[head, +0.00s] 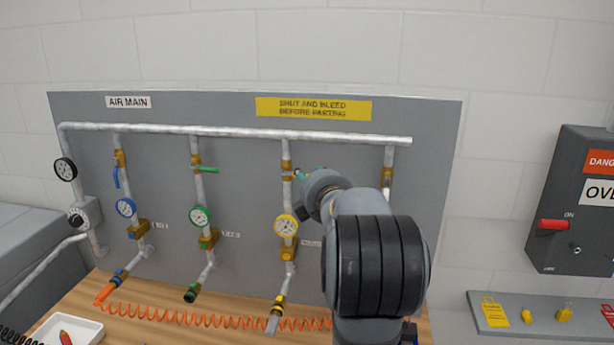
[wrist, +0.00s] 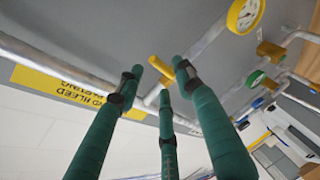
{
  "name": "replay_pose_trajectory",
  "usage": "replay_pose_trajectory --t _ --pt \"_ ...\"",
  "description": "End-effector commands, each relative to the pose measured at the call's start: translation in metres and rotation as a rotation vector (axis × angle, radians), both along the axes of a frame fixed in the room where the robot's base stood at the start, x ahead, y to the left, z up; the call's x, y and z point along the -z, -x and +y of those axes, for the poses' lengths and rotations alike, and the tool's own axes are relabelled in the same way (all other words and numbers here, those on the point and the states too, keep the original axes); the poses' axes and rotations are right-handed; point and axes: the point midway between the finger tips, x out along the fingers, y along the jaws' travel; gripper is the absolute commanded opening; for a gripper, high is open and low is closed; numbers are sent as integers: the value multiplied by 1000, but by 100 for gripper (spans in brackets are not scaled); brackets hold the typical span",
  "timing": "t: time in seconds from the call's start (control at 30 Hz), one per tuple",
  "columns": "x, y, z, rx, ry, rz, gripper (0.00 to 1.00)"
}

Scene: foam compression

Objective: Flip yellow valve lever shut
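In the wrist view, a yellow piece that looks like the yellow valve lever (wrist: 160,69) shows between my green fingertips. It appears to slant across its pipe, but fingers hide part of it, so its exact setting is unclear. My gripper (wrist: 161,78) has its three fingers spread, with nothing clearly clamped. Whether a finger touches the lever I cannot tell. In the head view, my gripper (head: 303,174) is just right of the brass valve (head: 286,171) on the pipe above the yellow gauge (head: 285,226). The lever itself is not clearly visible there.
A green lever (head: 206,169) points sideways on the middle pipe; a blue lever (head: 116,177) hangs down on the left pipe. The main pipe (head: 240,132) runs above. Another pipe (head: 388,172) stands close right of my gripper. An orange coiled hose (head: 190,318) lies on the bench.

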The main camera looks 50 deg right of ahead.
Motion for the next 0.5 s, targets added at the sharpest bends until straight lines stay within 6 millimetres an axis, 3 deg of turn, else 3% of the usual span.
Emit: replay_pose_trajectory --t 0.2,0.5 --pt "-5 20 17 1 0 0 36" --pt "-5 24 20 1 -1 0 36"
